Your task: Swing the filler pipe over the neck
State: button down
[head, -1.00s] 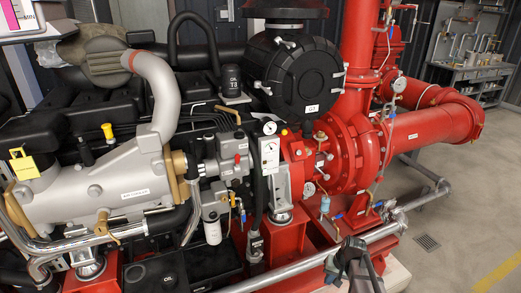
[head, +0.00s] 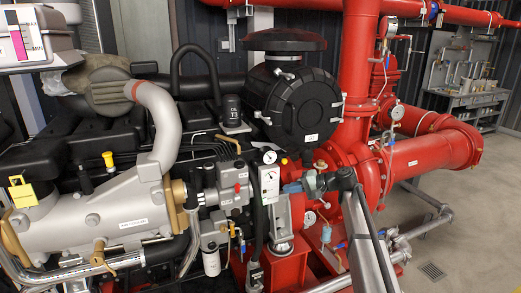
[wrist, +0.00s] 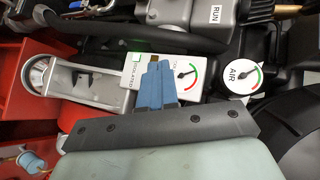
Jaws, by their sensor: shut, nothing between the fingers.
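My gripper (head: 292,187) reaches in from the lower right in the head view, its blue fingertips pointing left beside the white gauge panel (head: 269,183). In the wrist view the blue fingers (wrist: 158,80) are together, with nothing seen between them, and overlap the face of that panel. I cannot tell whether they touch it. I cannot pick out with certainty a filler pipe or its neck. A curved grey pipe (head: 163,125) with a red band stands at the left centre, well away from my gripper.
Red pump pipework (head: 415,153) fills the right side. A black round housing (head: 300,105) stands above my gripper. An air gauge (wrist: 239,84) is right of the fingers in the wrist view. A white tank (head: 38,45) is at upper left. Open floor lies far right.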

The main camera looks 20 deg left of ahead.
notch_tip(320, 180, up, 13)
jog(key=a+g+y, duration=0.1)
jog(key=g+y, duration=0.4)
jog(key=y, duration=0.1)
jog(key=shift+a+m, duration=0.25)
jog(key=shift+m, duration=0.05)
jog(key=x, duration=1)
jog(key=shift+s+r, duration=0.1)
jog(key=shift+s, duration=0.1)
